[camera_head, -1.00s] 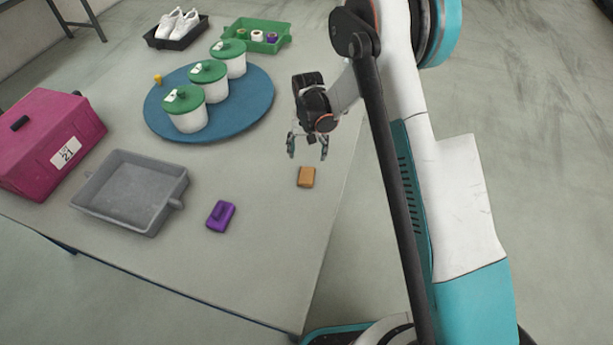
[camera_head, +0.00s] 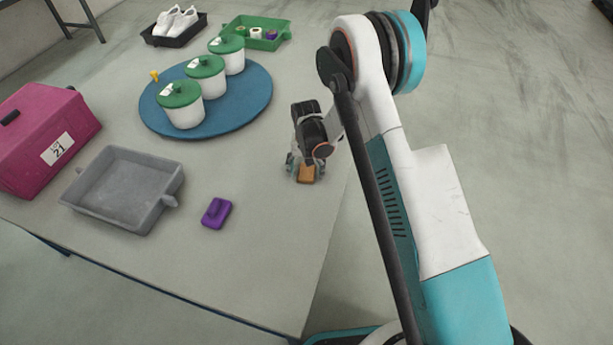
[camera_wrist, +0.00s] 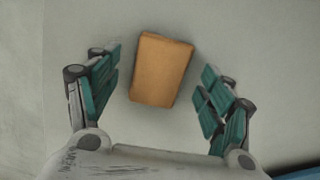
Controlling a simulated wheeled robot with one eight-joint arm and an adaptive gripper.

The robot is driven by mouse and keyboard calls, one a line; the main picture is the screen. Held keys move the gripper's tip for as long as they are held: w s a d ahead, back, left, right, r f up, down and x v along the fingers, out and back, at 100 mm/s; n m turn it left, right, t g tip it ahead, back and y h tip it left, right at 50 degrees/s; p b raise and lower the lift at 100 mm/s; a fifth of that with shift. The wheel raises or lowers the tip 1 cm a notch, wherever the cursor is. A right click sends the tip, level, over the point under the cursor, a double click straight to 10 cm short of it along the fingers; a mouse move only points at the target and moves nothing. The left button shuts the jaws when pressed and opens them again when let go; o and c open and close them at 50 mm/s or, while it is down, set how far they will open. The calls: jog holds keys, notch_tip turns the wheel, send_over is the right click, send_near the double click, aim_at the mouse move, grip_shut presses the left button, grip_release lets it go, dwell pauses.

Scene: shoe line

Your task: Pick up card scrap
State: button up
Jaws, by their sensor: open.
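The card scrap (camera_head: 307,174) is a small orange-brown block lying on the grey table near its right edge. In the wrist view the card scrap (camera_wrist: 161,70) lies slightly tilted between my two teal-padded fingers, with a gap on each side. My gripper (camera_head: 304,170) is low over it in the head view and hides part of it. In the wrist view my gripper (camera_wrist: 158,90) is open and empty.
A purple block (camera_head: 217,213) and a grey tray (camera_head: 166,205) are to the left. A blue round mat (camera_head: 255,108) bears three white pots with green lids. A pink box (camera_head: 40,140) stands far left. Bare table (camera_head: 270,250) lies in front.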

aim_at(307, 172)
jog(key=shift+f, duration=0.15)
jog(key=shift+c, duration=0.4)
jog(key=c, duration=0.9)
jog(key=shift+c, duration=0.2)
notch_tip(307, 172, up, 20)
jog(key=p, duration=0.7)
